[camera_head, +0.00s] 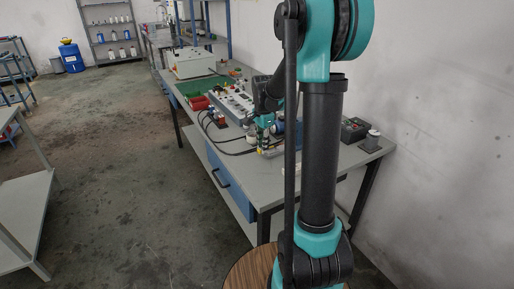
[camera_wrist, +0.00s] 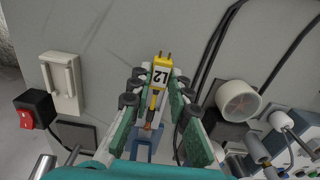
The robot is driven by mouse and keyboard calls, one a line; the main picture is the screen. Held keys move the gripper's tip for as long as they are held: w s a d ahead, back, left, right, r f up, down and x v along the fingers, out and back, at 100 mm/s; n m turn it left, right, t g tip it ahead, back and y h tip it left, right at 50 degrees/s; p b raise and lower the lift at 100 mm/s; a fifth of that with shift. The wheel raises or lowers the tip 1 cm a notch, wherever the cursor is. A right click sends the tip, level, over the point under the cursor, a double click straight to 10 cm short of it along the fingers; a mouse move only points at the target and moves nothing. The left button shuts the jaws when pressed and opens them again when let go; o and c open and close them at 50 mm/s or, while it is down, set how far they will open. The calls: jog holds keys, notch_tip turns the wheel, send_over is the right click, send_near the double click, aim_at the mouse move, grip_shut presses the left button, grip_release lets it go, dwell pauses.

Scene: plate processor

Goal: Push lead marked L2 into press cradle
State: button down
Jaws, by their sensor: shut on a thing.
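The lead marked L2 (camera_wrist: 160,76) shows in the wrist view as a yellow body with a white label and two metal prongs at its far end. My gripper (camera_wrist: 156,92) has its green-sided fingers on either side of the lead and is shut on it. A blue forked part (camera_wrist: 148,143) lies below the lead, between the fingers; I cannot tell whether it is the press cradle. In the head view my gripper (camera_head: 264,123) is low over the workbench, partly hidden by my arm. The lead cannot be made out there.
The workbench (camera_head: 268,192) holds a panel with several knobs (camera_head: 232,103) and red bins (camera_head: 198,102). In the wrist view, a white round part (camera_wrist: 238,100) and black cables are right of the gripper. A white handled part (camera_wrist: 62,82) and a red switch (camera_wrist: 25,119) are left.

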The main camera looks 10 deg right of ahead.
jog(key=shift+w+d, duration=0.25)
jog(key=shift+d, duration=0.55)
jog(key=shift+w+d, duration=0.25)
jog(key=shift+d, duration=0.55)
jog(key=shift+w+d, duration=0.25)
jog(key=shift+d, duration=0.55)
jog(key=shift+f, duration=0.4)
jog(key=c, duration=1.3)
grip_release()
jog(key=shift+c, duration=0.2)
